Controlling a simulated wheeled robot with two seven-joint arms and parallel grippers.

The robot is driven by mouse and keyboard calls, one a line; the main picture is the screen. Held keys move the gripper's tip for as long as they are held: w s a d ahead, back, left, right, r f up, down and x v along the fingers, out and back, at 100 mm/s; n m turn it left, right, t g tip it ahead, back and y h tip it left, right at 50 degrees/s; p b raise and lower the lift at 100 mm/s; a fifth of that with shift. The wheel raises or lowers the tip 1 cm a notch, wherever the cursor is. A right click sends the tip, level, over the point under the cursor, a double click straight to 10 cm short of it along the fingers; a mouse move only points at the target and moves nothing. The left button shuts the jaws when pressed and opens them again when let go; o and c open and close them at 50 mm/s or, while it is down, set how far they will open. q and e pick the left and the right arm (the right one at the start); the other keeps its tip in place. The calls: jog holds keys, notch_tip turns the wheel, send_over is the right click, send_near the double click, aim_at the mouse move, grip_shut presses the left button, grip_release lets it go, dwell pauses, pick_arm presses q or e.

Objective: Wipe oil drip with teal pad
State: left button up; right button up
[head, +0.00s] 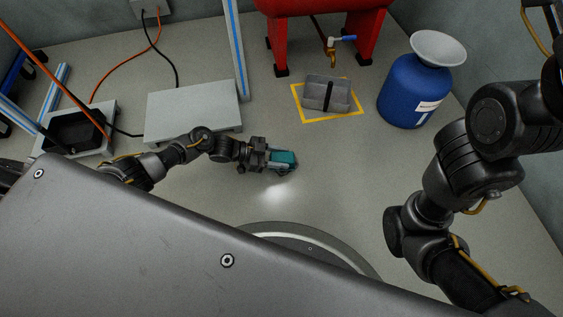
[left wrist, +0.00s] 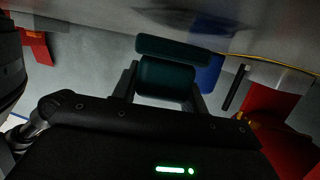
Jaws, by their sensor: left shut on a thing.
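The teal pad (head: 284,157) is in my left gripper (head: 280,160), which is low over the grey floor in the middle of the head view. In the left wrist view the pad (left wrist: 165,78) looks dark teal, with a block between the two fingers and a wider strip beyond it. My left gripper (left wrist: 160,85) is shut on the block. No oil drip can be made out for certain. A dark patch (left wrist: 195,17) shows on the floor past the pad in the left wrist view; I cannot tell whether it is oil or shadow. My right gripper is out of view.
A grey tray (head: 318,94) stands inside a yellow floor outline (head: 334,118), below a tap with a blue handle (head: 342,38) on a red machine (head: 322,8). A blue drum (head: 407,95) with a funnel (head: 438,47) stands right. A pale box (head: 193,110) is at left.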

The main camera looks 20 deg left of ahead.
pick_arm(q)
jog(key=shift+w+a+f+b, duration=0.15)
jog(key=shift+w+a+b, duration=0.2)
jog(key=shift+w+b, duration=0.2)
jog(key=shift+w+a+f+b, duration=0.1)
jog(key=shift+w+a+b, duration=0.2)
jog(key=shift+w+b, duration=0.25)
jog(key=shift+w+a, duration=0.25)
jog(key=shift+w, duration=0.05)
jog(key=shift+w+a+r+b, duration=0.15)
jog(key=shift+w+a+b, duration=0.05)
jog(key=shift+w+b, duration=0.1)
jog(key=w+a+b, duration=0.1)
jog(key=w+b, duration=0.1)
jog(key=shift+w+a+b, duration=0.2)
jog(key=shift+b, duration=0.1)
jog(key=shift+w+a, duration=0.25)
jog(key=shift+w, duration=0.05)
jog(key=shift+s+d+r+p, duration=0.1)
jog(key=shift+s+d+p, duration=0.2)
jog(key=shift+s+p, duration=0.2)
jog(key=shift+s+d+r+p, duration=0.1)
jog(key=shift+s+d+p, duration=0.55)
jog(key=shift+s+p, duration=0.4)
jog(key=shift+s+d, duration=0.1)
jog(key=shift+d, duration=0.05)
